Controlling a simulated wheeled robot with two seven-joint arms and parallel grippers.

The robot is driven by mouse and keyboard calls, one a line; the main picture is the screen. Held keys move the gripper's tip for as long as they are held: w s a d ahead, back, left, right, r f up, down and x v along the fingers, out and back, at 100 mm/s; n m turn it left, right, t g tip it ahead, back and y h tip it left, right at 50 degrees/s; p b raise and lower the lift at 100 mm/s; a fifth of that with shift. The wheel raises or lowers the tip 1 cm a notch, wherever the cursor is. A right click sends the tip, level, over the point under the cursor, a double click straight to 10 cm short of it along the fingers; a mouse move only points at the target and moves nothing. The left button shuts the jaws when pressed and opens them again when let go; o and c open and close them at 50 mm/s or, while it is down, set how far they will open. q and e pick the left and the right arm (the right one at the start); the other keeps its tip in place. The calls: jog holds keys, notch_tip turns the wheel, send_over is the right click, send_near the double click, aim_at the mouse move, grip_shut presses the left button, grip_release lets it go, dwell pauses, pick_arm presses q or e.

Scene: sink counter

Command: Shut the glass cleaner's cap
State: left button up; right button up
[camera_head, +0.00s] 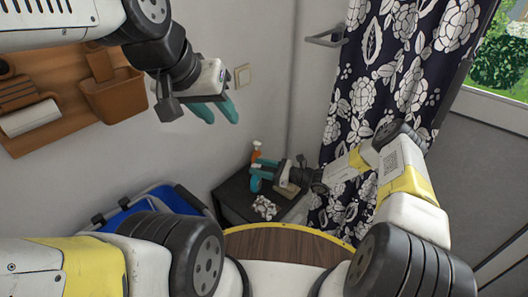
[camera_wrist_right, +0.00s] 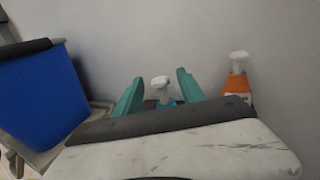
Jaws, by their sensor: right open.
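A spray bottle with a white head (camera_wrist_right: 160,82) and a small visible strip of blue-teal body shows between the fingers of my right gripper (camera_wrist_right: 160,77) in the right wrist view. It looks like the glass cleaner; no label is readable. Its lower part is hidden behind my gripper's body. I cannot tell whether its cap is open. My right gripper is open, its fingers apart on either side of the head, with no clear contact. In the head view my right gripper (camera_head: 256,172) is over the dark counter corner. My left gripper (camera_head: 221,112) is open and empty, high before the wall.
An orange spray bottle (camera_wrist_right: 238,84) with a white head stands just right of my right gripper; it also shows in the head view (camera_head: 256,151). A crumpled patterned cloth (camera_head: 265,207) lies on the dark cabinet (camera_head: 236,200). A blue bin (camera_wrist_right: 40,98) is at left. A floral curtain (camera_head: 385,70) hangs right.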

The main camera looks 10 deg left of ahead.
grip_shut()
jog(key=shift+d+f+y, duration=0.1)
jog(key=shift+f+y, duration=0.2)
jog(key=shift+y, duration=0.5)
grip_release()
jog(key=v, duration=0.7)
jog(key=shift+d, duration=0.35)
jog(key=shift+s, duration=0.15)
